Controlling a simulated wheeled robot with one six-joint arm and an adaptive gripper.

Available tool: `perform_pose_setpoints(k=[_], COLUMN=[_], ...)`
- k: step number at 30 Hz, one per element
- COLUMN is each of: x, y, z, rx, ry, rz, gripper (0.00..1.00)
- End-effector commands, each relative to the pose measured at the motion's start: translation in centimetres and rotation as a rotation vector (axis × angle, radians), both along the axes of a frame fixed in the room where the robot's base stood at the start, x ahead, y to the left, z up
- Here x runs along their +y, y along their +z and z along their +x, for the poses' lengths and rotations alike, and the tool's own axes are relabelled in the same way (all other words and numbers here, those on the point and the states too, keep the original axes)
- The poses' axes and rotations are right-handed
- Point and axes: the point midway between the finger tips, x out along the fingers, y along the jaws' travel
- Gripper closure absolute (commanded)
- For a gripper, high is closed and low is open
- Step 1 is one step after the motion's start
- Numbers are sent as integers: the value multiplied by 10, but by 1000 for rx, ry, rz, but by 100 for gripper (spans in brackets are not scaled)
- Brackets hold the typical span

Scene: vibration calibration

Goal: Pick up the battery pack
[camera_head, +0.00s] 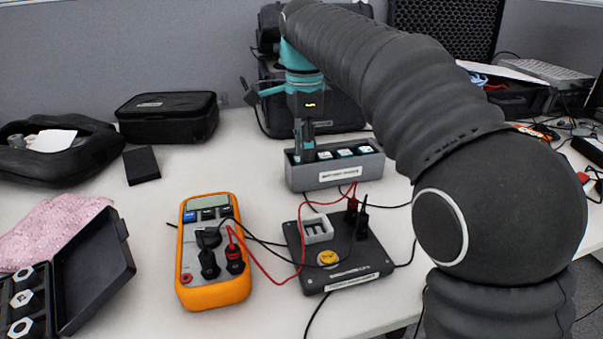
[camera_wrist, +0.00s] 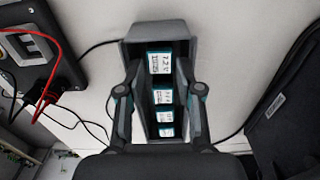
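Several battery packs with teal sides and white labels stand in a row in a grey rack (camera_head: 335,179), which also shows in the wrist view (camera_wrist: 130,48). In the wrist view the nearest-to-top battery pack (camera_wrist: 160,63) has a large white label, and the others (camera_wrist: 163,97) line up below it. My gripper (camera_head: 305,155) points down over the left end of the rack in the head view. In the wrist view its fingers (camera_wrist: 160,72) stand apart on either side of the end pack. It looks open, with no clear contact visible. The gripper hides the end pack in the head view.
A black test station (camera_head: 350,268) with red and black leads stands in front of the rack. An orange multimeter (camera_head: 213,255) is left of it. A black case (camera_head: 340,108) stands behind the rack. An open black box (camera_head: 95,270) lies at front left.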

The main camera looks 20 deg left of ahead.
Motion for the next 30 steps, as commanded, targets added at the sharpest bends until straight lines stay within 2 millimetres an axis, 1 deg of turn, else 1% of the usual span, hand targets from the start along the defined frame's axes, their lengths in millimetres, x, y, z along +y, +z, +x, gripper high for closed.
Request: perform_pose_setpoints(k=[1, 6, 14, 15, 17, 18, 26, 30], x=[0, 0, 0, 0, 0, 0, -1, -1], y=[-10, -26, -31, -31, -31, -31, -31, -27], z=[-1, -1, 0, 0, 0, 0, -1, -1], rx=[2, 3, 6, 6, 6, 6, 8, 9], ry=[0, 0, 0, 0, 0, 0, 0, 0], rz=[-1, -1, -4, -4, -5, -5, -6, -6], gripper=[65, 65, 65, 76, 91, 100, 100, 100])
